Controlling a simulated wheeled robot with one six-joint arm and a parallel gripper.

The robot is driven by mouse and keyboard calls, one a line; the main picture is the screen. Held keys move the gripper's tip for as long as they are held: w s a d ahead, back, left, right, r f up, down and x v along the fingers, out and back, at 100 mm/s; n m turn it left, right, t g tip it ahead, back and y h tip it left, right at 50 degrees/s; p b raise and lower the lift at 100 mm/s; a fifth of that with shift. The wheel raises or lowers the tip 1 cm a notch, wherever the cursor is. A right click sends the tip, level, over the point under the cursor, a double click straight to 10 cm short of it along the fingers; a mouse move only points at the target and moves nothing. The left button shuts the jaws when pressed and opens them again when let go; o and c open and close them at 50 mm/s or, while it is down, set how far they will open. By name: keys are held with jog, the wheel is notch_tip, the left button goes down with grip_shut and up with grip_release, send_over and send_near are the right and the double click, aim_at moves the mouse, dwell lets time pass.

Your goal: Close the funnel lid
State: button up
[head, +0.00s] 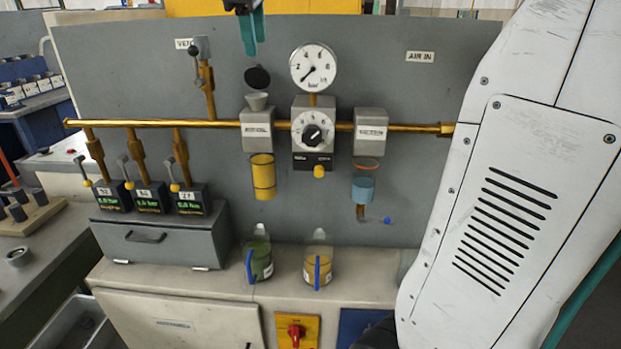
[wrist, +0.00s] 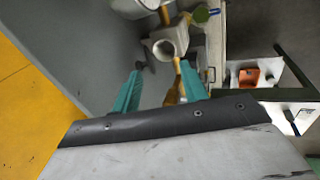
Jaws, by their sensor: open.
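The funnel (head: 257,101) is a small grey cone on top of the left grey unit on the brass pipe. Its lid (head: 257,77) is a round black disc standing up above and behind the funnel, so the mouth is uncovered. My gripper (head: 251,50) hangs above the lid at the top of the head view, apart from it. In the wrist view, my gripper (wrist: 161,68) has its two teal fingers spread with nothing between them. The round funnel mouth (wrist: 163,49) shows beyond the fingertips. The lid is hard to make out there, near the left finger.
A pressure gauge (head: 313,67) stands right of the lid, above a regulator dial (head: 313,129). A valve with a lever (head: 198,65) rises to the left. The grey panel (head: 120,75) is close behind. Two bottles (head: 318,258) stand on the ledge below.

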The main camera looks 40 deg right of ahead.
jog(key=s+a+f+m+y, duration=0.1)
jog(key=s+a+f+m, duration=0.2)
jog(key=s+f, duration=0.8)
jog(key=s+a+f+m+g+y, duration=0.1)
jog(key=s+a+f+m, duration=0.3)
jog(key=s+f, duration=0.8)
jog(key=shift+s+a, duration=0.45)
jog(key=shift+s, duration=0.15)
